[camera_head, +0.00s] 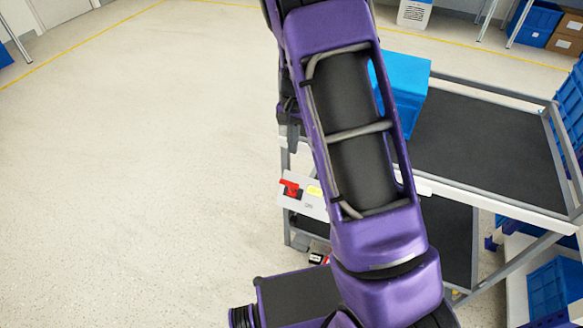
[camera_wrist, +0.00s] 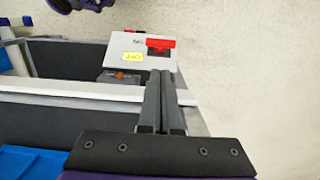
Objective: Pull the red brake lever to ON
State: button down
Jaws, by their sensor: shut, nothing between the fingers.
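The red brake lever (camera_wrist: 161,43) is mounted on a light grey panel (camera_wrist: 124,45) in the wrist view, with a dark part just below its red handle. The lever also shows in the head view (camera_head: 291,187), on the panel at the cart's left end. My gripper (camera_wrist: 162,72) has its two dark fingers together, with nothing between them. In the wrist picture the fingertips lie just below the lever, with a small gap. I cannot tell the distance in depth.
A yellow label (camera_wrist: 132,57) sits on the panel beside the lever. The cart (camera_head: 490,145) has dark shelves and a grey frame, with a blue bin (camera_head: 405,90) on top. Blue crates stand at the right edge. The floor (camera_head: 140,170) to the left is clear.

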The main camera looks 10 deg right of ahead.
jog(key=b, duration=0.2)
send_over(291, 189)
jog(key=w, duration=0.2)
jog(key=f, duration=1)
jog(key=shift+s+d, duration=0.2)
jog(key=shift+d, duration=0.1)
jog(key=shift+s+a, duration=0.1)
jog(key=shift+a, duration=0.05)
jog(key=shift+s, duration=0.15)
